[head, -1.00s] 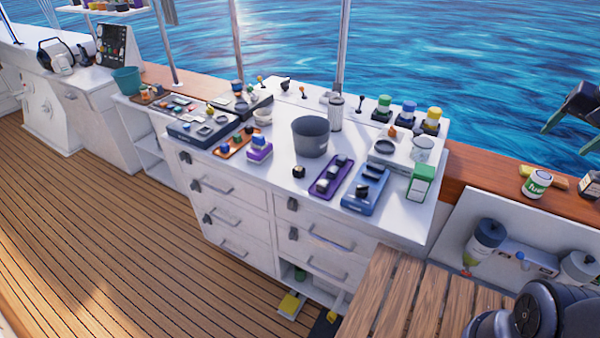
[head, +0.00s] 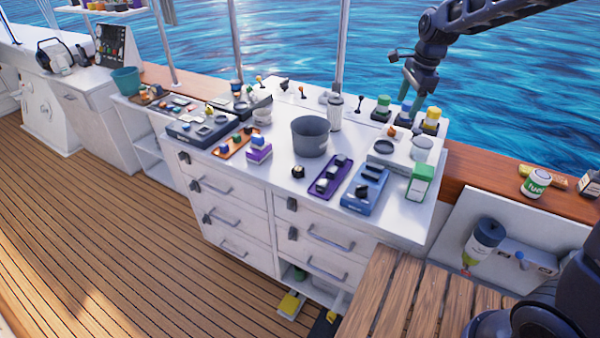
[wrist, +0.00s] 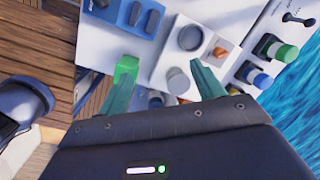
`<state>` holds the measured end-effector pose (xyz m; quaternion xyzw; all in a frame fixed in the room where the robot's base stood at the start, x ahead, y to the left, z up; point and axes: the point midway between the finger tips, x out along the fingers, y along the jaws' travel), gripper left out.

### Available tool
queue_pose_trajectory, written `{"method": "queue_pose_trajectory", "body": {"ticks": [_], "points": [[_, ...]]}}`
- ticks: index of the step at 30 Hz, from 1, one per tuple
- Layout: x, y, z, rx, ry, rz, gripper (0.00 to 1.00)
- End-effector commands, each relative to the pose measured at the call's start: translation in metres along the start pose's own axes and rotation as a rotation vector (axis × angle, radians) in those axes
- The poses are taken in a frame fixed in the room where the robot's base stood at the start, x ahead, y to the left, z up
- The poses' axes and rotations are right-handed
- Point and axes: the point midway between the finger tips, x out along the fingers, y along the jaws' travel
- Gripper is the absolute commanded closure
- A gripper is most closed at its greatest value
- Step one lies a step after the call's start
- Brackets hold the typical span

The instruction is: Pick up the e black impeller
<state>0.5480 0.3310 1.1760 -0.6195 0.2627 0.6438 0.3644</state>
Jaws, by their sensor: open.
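A small dark piece (head: 298,171) stands on the white counter in front of the grey bucket, left of the purple tray. It may be the black impeller, but it is too small to be sure. My gripper (head: 409,110) hangs above the counter's back right corner, near the colored-cap jars and well to the right of that piece. In the wrist view my gripper (wrist: 163,72) has its two teal fingers spread apart with nothing held between them. The dark piece cannot be made out in the wrist view.
Open water lies behind.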

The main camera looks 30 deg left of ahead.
Motion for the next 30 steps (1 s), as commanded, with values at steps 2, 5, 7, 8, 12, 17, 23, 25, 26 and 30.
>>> {"method": "queue_pose_trajectory", "body": {"ticks": [2, 5, 7, 8, 12, 17, 23, 25, 26, 30], "points": [[0.021, -0.014, 0.034, 0.045, 0.004, 0.023, 0.33], [0.045, -0.027, 0.074, 0.116, 0.014, 0.044, 0.33], [0.064, -0.034, 0.104, 0.163, 0.024, 0.058, 0.33], [0.072, -0.036, 0.116, 0.185, 0.029, 0.063, 0.33], [0.11, -0.041, 0.178, 0.277, 0.057, 0.082, 0.33], [0.15, -0.037, 0.241, 0.372, 0.09, 0.091, 0.33], [0.177, -0.03, 0.284, 0.441, 0.115, 0.09, 0.33], [0.182, -0.029, 0.289, 0.451, 0.119, 0.09, 0.33], [0.183, -0.029, 0.29, 0.453, 0.12, 0.09, 0.33], [0.194, -0.027, 0.29, 0.456, 0.121, 0.091, 0.33]]}}
